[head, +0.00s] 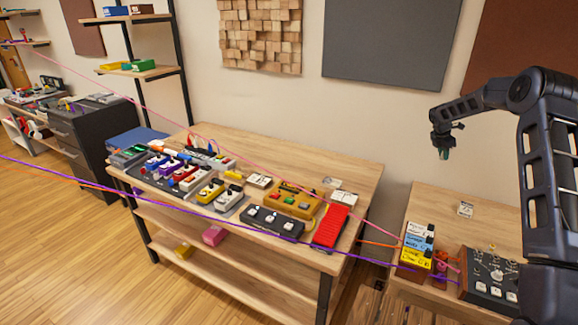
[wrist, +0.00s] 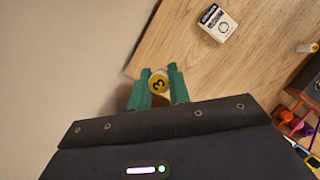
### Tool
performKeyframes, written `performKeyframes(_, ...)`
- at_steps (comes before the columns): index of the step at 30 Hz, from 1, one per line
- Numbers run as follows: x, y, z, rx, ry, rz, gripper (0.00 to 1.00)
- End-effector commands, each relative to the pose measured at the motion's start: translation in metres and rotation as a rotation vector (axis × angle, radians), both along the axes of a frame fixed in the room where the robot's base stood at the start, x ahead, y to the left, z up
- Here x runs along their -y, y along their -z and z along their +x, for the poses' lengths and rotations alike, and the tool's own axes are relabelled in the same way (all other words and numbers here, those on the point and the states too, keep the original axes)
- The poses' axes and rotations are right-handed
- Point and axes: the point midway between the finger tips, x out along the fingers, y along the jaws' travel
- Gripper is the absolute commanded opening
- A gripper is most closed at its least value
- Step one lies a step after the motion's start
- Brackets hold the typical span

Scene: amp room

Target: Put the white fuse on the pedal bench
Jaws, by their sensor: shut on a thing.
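My gripper (head: 444,152) is raised in front of the wall, above the right-hand wooden table. In the wrist view its green fingers (wrist: 158,88) are shut on a small cylinder, which I take to be the white fuse (wrist: 158,82). In the head view the fuse is too small to make out. The pedal bench (head: 355,175) stands left of my gripper, its top crowded with coloured pedals.
The right-hand table (head: 440,195) holds stacked labelled boxes (head: 418,245), a dark knobbed unit (head: 490,275) and a small white box (head: 465,209). On the bench, a red pedal (head: 330,227) stands near the right end; bare wood shows behind the pedals. Coloured cables cross the view.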

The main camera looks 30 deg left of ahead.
Motion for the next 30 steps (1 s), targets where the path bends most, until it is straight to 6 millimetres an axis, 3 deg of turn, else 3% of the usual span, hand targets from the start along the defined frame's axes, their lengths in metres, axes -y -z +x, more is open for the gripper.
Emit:
performKeyframes(1, -0.024, -0.001, -0.002, 0.0, -0.051, 0.002, 0.0)
performKeyframes(3, -0.055, -0.002, -0.005, 0.001, -0.124, 0.003, 0.0)
performKeyframes(14, -0.21, -0.011, -0.039, 0.001, -0.498, 0.003, 0.0)
performKeyframes(23, -0.332, -0.021, -0.086, 0.001, -0.801, 0.003, 0.0)
performKeyframes(30, -0.424, -0.029, -0.136, -0.001, -1.041, 0.003, 0.0)
